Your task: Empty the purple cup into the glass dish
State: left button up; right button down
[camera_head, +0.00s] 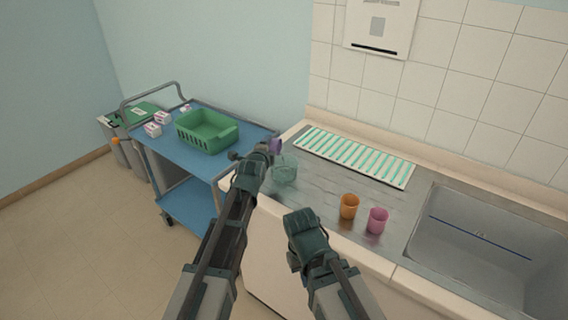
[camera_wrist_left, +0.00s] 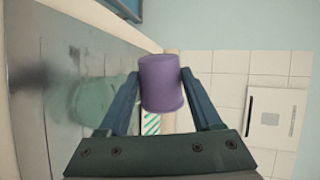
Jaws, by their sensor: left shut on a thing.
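The purple cup (camera_head: 275,146) is in my left gripper (camera_head: 266,149), above the counter by the glass dish. In the left wrist view the purple cup (camera_wrist_left: 161,84) sits between the two fingers of my left gripper (camera_wrist_left: 160,88). The cup looks tipped on its side; its inside is hidden. The clear greenish glass dish (camera_head: 286,172) stands on the counter just below and right of the cup, and shows blurred in the left wrist view (camera_wrist_left: 94,102). My right gripper (camera_head: 304,238) is over the counter's front edge, its fingertips hidden.
An orange cup (camera_head: 349,206) and a pink cup (camera_head: 377,221) stand on the counter (camera_head: 325,193) left of the sink (camera_head: 475,245). A striped slide rack (camera_head: 354,157) lies along the wall. A blue cart (camera_head: 183,155) holds a green basket (camera_head: 207,133).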

pick_arm(q)
jog(key=shift+s+d+f+m+y+b, duration=0.1)
jog(key=shift+d+f+m+y+b, duration=0.25)
jog(key=shift+f+m+b, duration=0.5)
jog(key=shift+d+r+t, duration=0.1)
jog(key=shift+r+t, duration=0.2)
jog(key=shift+r, duration=0.1)
jog(key=shift+s+d+r+m+y, duration=0.15)
jog(key=shift+m+y, duration=0.1)
jog(key=shift+m, duration=0.2)
jog(key=shift+a+n, duration=0.35)
jog(key=shift+n, duration=0.15)
jog(key=shift+w+a+r+n+h+p, duration=0.2)
jog(key=shift+w+n+h+p, duration=0.05)
jog(key=shift+n+h+p, duration=0.3)
jog(key=shift+f, duration=0.1)
